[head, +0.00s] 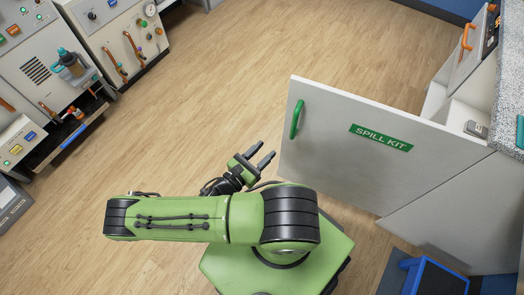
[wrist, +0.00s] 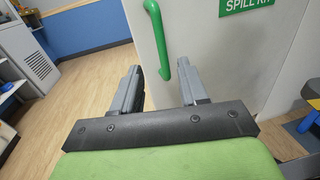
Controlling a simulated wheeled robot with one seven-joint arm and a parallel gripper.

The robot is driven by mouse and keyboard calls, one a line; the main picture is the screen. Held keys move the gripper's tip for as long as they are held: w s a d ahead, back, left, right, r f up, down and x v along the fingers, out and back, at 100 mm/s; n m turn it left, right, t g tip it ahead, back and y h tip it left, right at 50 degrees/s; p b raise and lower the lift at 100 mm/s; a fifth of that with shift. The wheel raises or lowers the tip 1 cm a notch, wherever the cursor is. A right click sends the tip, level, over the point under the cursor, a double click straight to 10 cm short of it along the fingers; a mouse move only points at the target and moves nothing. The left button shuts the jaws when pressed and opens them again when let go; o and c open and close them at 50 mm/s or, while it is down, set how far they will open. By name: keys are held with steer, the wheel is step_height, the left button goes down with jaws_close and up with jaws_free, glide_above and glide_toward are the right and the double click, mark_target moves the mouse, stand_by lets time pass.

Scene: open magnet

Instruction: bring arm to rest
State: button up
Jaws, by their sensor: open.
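My gripper (head: 263,157) is open and empty. In the head view it is just left of a white cabinet door (head: 340,163) that stands swung open, with a green "SPILL KIT" label (head: 381,138). The door's green handle (head: 297,119) is above and to the right of the fingertips and apart from them. In the wrist view the two grey fingers of the gripper (wrist: 160,85) point at the door (wrist: 220,70), and the handle (wrist: 158,38) shows beyond and between them. My green arm is folded low over my base.
Equipment cabinets with knobs and orange handles (head: 125,40) line the upper left. A speckled counter (head: 509,95) runs along the right. A blue step or box (head: 435,278) stands at the lower right. The wood floor (head: 215,85) is clear in the middle.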

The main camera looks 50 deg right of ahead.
stand_by(0.4)
steer(key=w+a+r+m+g+y+p, duration=0.1)
steer(key=a+r+m+y+p, duration=0.2)
steer(key=a+r+m+y, duration=0.5)
steer(key=w+a+r+m+g+y+p, duration=0.25)
steer(key=r+m+y, duration=0.25)
steer(key=r, duration=0.4)
steer(key=s+a+r+m+t+y+p, duration=0.1)
steer(key=s+r+t, duration=0.3)
steer(key=r, duration=0.7)
steer(key=s+a+r+m+t+y+p, duration=0.2)
steer(key=s+a+r+m+t+y, duration=0.2)
steer(key=r, duration=0.7)
steer(key=shift+r+t, duration=0.25)
steer(key=shift+t, duration=0.3)
